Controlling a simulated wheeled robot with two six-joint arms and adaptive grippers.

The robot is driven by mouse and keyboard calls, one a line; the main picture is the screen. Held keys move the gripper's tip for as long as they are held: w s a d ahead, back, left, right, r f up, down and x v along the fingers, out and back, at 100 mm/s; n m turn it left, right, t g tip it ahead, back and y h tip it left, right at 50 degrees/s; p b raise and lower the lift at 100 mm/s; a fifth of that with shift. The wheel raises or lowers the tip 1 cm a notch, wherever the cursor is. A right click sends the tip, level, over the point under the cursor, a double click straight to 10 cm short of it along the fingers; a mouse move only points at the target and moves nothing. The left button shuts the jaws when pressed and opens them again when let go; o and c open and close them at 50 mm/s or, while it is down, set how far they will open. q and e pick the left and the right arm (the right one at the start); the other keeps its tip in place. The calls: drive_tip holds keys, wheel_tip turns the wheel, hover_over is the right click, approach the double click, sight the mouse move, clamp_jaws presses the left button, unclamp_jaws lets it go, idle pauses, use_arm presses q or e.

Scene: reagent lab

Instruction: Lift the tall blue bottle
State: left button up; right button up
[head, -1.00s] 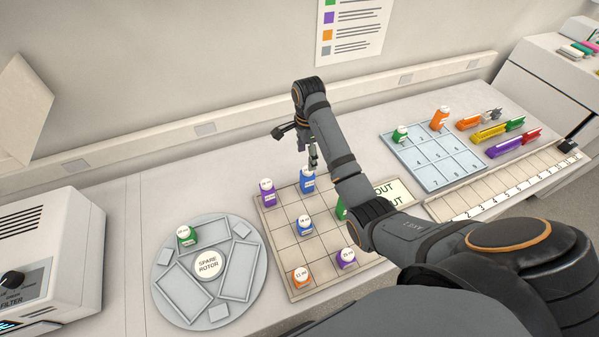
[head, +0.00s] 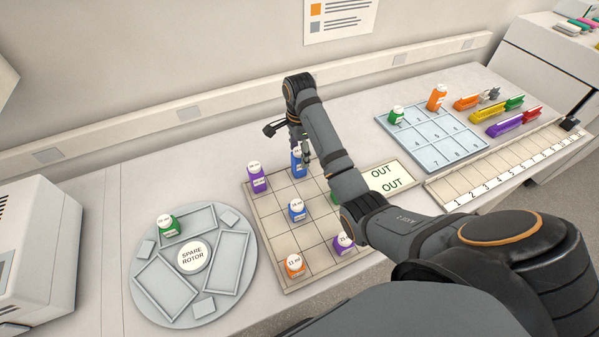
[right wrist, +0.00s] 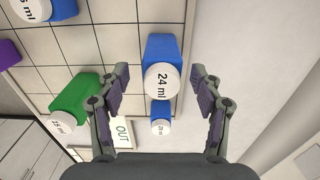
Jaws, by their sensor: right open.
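The tall blue bottle (head: 297,168) with a white cap stands at the back edge of the gridded tray (head: 289,288). In the right wrist view a blue bottle (right wrist: 161,50) with a cap marked 24 ml sits between the spread fingers. My right gripper (right wrist: 160,98) is open, with a gap to the bottle on each side. In the head view my right gripper (head: 301,148) is at the top of the tall blue bottle and partly covers it. My left gripper is not in view.
A shorter blue bottle (head: 297,211), purple bottle (head: 258,180) and orange bottle (head: 294,266) stand on the tray. A green bottle (right wrist: 75,101) and a small blue bottle (right wrist: 160,106) are near the fingers. The spare rotor (head: 193,255) lies left.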

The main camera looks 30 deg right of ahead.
sight(298, 172)
drive_tip(key=f, duration=0.2)
drive_tip(key=shift+w+f, duration=0.2)
drive_tip(key=shift+f, duration=0.1)
drive_tip(key=shift+s+r, duration=0.1)
drive_tip(key=shift+r, duration=0.05)
drive_tip(key=shift+c, duration=1.3)
drive_tip(key=c, duration=1)
